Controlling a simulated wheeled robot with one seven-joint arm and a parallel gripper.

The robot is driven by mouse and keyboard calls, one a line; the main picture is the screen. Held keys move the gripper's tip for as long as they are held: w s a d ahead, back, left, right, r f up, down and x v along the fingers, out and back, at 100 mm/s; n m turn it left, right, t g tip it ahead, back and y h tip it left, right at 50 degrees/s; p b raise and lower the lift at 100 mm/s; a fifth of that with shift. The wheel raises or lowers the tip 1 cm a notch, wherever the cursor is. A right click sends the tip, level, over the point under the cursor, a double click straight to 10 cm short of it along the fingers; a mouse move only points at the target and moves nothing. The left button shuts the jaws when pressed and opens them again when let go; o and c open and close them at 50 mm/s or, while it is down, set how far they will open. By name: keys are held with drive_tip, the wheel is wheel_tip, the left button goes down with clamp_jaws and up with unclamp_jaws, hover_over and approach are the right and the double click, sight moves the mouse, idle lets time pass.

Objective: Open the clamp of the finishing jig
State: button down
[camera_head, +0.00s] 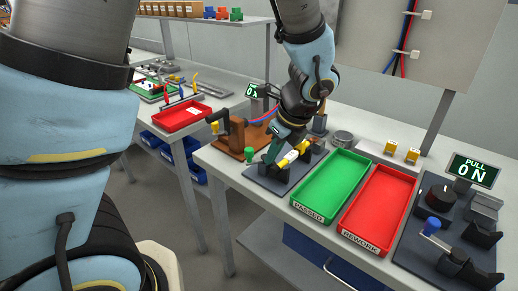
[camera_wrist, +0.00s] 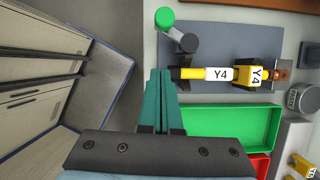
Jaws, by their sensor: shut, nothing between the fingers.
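A jig with a dark base plate (camera_head: 272,181) stands near the table's front edge, left of the green tray. Its lever has a green knob (camera_head: 249,154), which also shows at the top of the wrist view (camera_wrist: 164,17), beside a dark grey post (camera_wrist: 187,42). A yellow and white part marked Y4 (camera_wrist: 219,74) lies across the jig. My gripper (camera_head: 268,158) is shut and empty over the jig's near left side. In the wrist view its teal fingers (camera_wrist: 160,72) point toward the knob, apart from it in the picture. Whether the clamp grips the part is unclear.
A green PASSED tray (camera_head: 330,187) and a red REWORK tray (camera_head: 378,209) lie to the right. A brown fixture (camera_head: 238,137) stands close behind left.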

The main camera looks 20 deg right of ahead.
sight(250, 149)
drive_tip(key=shift+w+a+f+p, duration=0.2)
drive_tip(key=shift+w+a+p, duration=0.1)
drive_tip(key=shift+w, duration=0.4)
drive_tip(key=shift+w+a+f+p, duration=0.25)
drive_tip(key=shift+w+a, duration=0.1)
drive_tip(key=shift+w, duration=0.3)
drive_tip(key=shift+w+a+f+p, duration=0.15)
drive_tip(key=shift+w+a+p, duration=0.15)
drive_tip(key=shift+w, duration=0.4)
drive_tip(key=shift+w+a+m+h, duration=0.3)
drive_tip(key=shift+m, duration=0.7)
drive_tip(key=shift+w+a+m+h, duration=0.2)
drive_tip(key=shift+w+m+h, duration=0.1)
drive_tip(key=shift+m, duration=0.5)
drive_tip(key=m, duration=0.1)
drive_tip(key=w+m+h, duration=0.1)
drive_tip(key=m, duration=0.1)
drive_tip(key=shift+w+a, duration=0.2)
drive_tip(key=shift+w+m+h, duration=0.15)
drive_tip(key=shift+m+h, duration=0.15)
drive_tip(key=shift+m, duration=0.1)
drive_tip(key=shift+w+d+p, duration=0.15)
drive_tip(key=shift+w+p, duration=0.4)
drive_tip(key=shift+w, duration=0.5)
drive_tip(key=shift+w+r, duration=0.1)
drive_tip(key=shift+w, duration=0.25)
drive_tip(key=shift+s, duration=0.1)
